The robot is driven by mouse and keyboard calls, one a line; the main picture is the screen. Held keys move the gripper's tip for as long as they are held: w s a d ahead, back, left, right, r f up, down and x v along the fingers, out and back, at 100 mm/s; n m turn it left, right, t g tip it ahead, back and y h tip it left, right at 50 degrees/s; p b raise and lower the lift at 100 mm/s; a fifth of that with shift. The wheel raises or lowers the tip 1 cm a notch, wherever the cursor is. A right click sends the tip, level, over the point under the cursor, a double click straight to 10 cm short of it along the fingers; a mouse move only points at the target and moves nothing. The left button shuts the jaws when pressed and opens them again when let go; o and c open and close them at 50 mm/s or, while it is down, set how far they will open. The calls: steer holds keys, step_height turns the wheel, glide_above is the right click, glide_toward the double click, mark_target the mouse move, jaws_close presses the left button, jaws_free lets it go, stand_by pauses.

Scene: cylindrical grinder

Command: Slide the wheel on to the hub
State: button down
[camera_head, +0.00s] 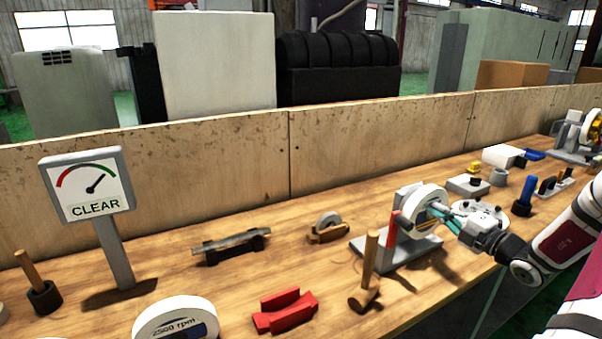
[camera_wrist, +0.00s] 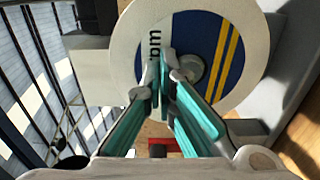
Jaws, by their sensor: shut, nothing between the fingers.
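A white grinding wheel (camera_head: 425,204) stands upright at the grey stand (camera_head: 392,249) on the bench. In the wrist view the wheel (camera_wrist: 127,45) fills the upper middle and shows a blue label with yellow stripes. A grey round hub end (camera_wrist: 192,70) shows at the wheel's centre, partly hidden by my fingers. I cannot tell how far the wheel sits along the hub. My gripper (camera_head: 434,214) is at the wheel's front face, shut and empty. Its teal fingers (camera_wrist: 166,72) meet in front of the label, beside the hub end; contact is unclear.
Another wheel marked 2500 rpm (camera_head: 178,320) is at the front edge. A gauge sign reading CLEAR (camera_head: 88,187) stands at left. A white disc (camera_head: 492,208) and several tools are at right.

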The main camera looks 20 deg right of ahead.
steer(key=shift+w+a, duration=0.1)
steer(key=shift+w, duration=0.85)
stand_by(0.8)
steer(key=shift+s, duration=0.1)
steer(key=s+p, duration=0.4)
steer(key=s, duration=0.3)
steer(key=shift+s+d, duration=0.35)
steer(key=shift+s, duration=0.05)
stand_by(0.8)
